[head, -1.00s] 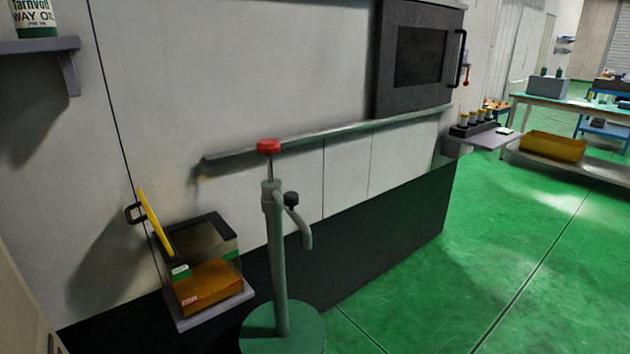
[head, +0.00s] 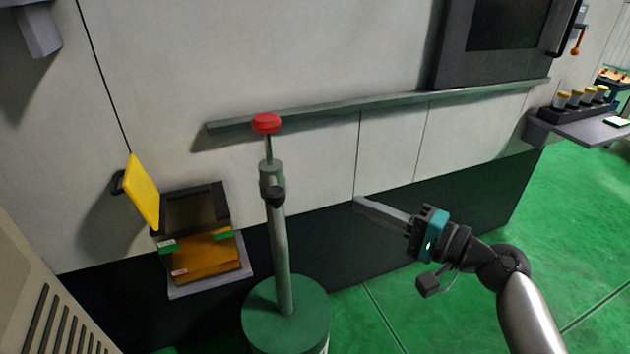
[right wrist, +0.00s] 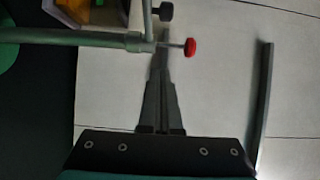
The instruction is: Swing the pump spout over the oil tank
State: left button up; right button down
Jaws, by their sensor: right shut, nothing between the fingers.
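The hand pump has a grey column (head: 281,255) on a green drum (head: 285,305), with a red knob (head: 266,123) on top. The spout cannot be made out clearly in the head view; in the right wrist view a grey arm (right wrist: 147,18) leaves the column beside the dark knob. The oil tank (head: 206,255), with amber contents and a raised yellow lid (head: 143,191), stands left of the pump. My right gripper (head: 362,204) is shut and empty, right of the column and apart from it. My left gripper is out of view.
A pale machine wall with a grey rail (head: 380,104) runs behind the pump. A shelf with several yellow-capped bottles (head: 582,97) stands at the right. A louvred beige panel (head: 45,300) is at the lower left. Green floor is clear at the right.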

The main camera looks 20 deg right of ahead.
aim_at(279, 200)
jog(key=shift+a+r, duration=0.1)
jog(key=shift+r, duration=0.15)
jog(key=w+a, duration=0.7)
jog(key=a, duration=0.2)
dwell(0.4)
jog(key=shift+a, duration=0.15)
